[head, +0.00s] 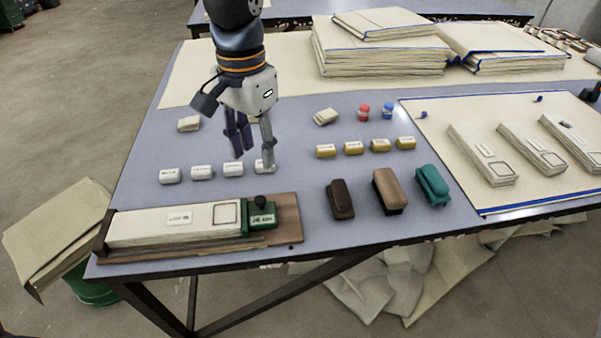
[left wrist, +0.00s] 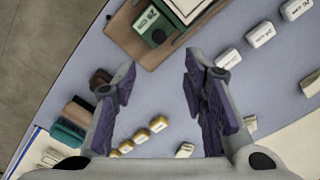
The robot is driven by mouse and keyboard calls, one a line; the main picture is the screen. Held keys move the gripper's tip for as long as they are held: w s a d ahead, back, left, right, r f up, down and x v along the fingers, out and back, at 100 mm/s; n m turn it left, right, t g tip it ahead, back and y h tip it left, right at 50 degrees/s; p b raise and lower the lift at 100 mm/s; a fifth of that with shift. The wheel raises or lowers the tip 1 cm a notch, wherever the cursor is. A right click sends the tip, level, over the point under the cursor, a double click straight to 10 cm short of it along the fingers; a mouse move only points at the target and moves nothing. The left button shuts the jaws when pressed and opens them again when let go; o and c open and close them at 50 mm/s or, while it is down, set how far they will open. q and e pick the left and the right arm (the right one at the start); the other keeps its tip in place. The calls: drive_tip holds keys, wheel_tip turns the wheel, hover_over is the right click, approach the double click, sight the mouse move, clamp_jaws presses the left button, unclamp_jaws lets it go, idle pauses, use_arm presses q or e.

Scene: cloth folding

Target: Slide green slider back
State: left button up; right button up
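The green slider (head: 262,217) sits at the right end of a wooden board (head: 287,222), against a long folded cream cloth (head: 160,226). A black knob (head: 260,200) stands on it. The slider (left wrist: 146,20) and knob (left wrist: 158,37) also show at the top of the left wrist view. My left gripper (head: 253,160) hangs above the table, behind the slider in the head view, with one finger in front of a white block. In the left wrist view my left gripper (left wrist: 158,66) has its purple-padded fingers wide apart, with nothing between them. My right gripper is not seen.
White blocks (head: 201,172) stand in a row behind the board. Yellow blocks (head: 353,148), a dark brown block (head: 341,199), a brown block (head: 389,191) and a teal block (head: 432,186) lie to the right. Folded cloths (head: 480,153) lie on a cream sheet further right.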

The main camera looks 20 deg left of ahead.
sight(261, 198)
use_arm(q)
drive_tip(key=f, duration=0.1)
drive_tip(key=s+f, duration=0.1)
drive_tip(key=f, duration=0.1)
drive_tip(key=shift+f+b, duration=0.25)
drive_tip(key=shift+b, duration=0.05)
wheel_tip(261, 198, down, 8)
drive_tip(key=shift+w+r+b, duration=0.1)
drive_tip(key=shift+r+b, duration=0.05)
drive_tip(key=shift+b, duration=0.25)
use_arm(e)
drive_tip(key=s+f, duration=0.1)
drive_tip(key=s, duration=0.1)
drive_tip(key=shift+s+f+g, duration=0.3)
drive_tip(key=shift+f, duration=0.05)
use_arm(q)
drive_tip(key=shift+w+d, duration=0.1)
clamp_jaws()
